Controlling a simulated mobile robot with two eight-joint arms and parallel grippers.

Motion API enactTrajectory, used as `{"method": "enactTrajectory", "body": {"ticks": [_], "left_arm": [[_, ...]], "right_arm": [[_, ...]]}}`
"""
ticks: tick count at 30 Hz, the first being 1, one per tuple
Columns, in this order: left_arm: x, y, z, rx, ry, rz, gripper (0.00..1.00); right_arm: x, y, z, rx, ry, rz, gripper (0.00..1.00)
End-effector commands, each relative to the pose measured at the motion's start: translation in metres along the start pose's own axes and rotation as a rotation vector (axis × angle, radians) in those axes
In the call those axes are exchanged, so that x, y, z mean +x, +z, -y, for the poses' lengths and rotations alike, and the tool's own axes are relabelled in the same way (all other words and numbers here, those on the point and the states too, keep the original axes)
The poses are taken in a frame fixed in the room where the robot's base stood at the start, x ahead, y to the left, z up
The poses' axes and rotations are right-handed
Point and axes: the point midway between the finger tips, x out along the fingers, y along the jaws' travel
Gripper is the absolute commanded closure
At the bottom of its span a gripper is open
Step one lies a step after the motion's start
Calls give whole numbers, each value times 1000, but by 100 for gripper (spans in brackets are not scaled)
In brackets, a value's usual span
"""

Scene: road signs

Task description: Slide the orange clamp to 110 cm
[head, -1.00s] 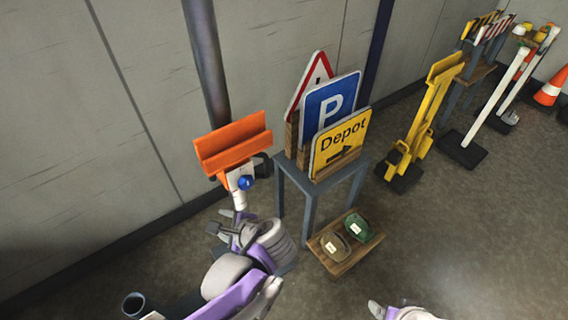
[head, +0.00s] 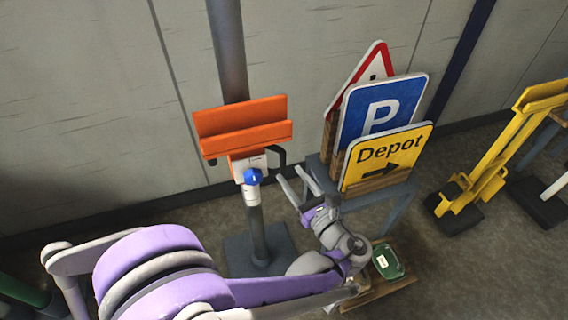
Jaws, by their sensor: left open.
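The orange clamp (head: 243,122) sits on a grey upright post (head: 230,60) with a dark base plate (head: 238,252). Its lower bracket carries a white plate, a blue knob (head: 252,177) and a black handle (head: 279,158) on the right side. My left gripper (head: 290,174) is open, its two pale fingers pointing up and left. It is just right of and below the clamp, with its fingertips close to the black handle. I cannot tell whether they touch it. No height scale is readable on the post. My right gripper is not in view.
A grey stand (head: 372,195) right of the post holds the yellow Depot sign (head: 400,152), a blue P sign (head: 372,112) and a red-edged triangle. A green item (head: 388,262) lies on a low wooden board. A yellow stand (head: 490,150) is further right. The wall is behind.

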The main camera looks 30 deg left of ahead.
Motion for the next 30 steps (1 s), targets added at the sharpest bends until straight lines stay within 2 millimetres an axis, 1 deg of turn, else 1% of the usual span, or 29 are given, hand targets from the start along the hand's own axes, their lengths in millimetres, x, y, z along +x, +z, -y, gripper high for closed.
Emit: {"method": "enactTrajectory", "body": {"ticks": [1, 3, 6, 9, 14, 21, 23, 24, 26, 27, 30], "left_arm": [[12, -1, -1, 1, 5, 1, 48], [24, -1, -1, 1, 4, 1, 48], [40, -1, -1, 1, 3, 0, 48], [50, -1, 0, 0, 2, 0, 48], [58, 0, 0, -1, 0, -1, 48], [58, 0, 0, -1, -1, -1, 48], [58, 0, 0, -1, -1, -1, 57], [58, 0, 0, -1, -1, -1, 64], [58, 0, 0, -1, -1, -1, 75], [58, 0, 0, -1, -1, -2, 82], [58, 0, 0, -1, -1, -2, 100]], "right_arm": [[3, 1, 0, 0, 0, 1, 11], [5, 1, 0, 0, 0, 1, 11], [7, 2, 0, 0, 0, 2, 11], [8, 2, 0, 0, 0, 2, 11], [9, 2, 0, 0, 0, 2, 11], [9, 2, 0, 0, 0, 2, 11], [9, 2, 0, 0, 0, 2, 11], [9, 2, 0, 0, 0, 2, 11], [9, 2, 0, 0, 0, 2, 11], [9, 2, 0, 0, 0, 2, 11], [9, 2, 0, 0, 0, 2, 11]]}}
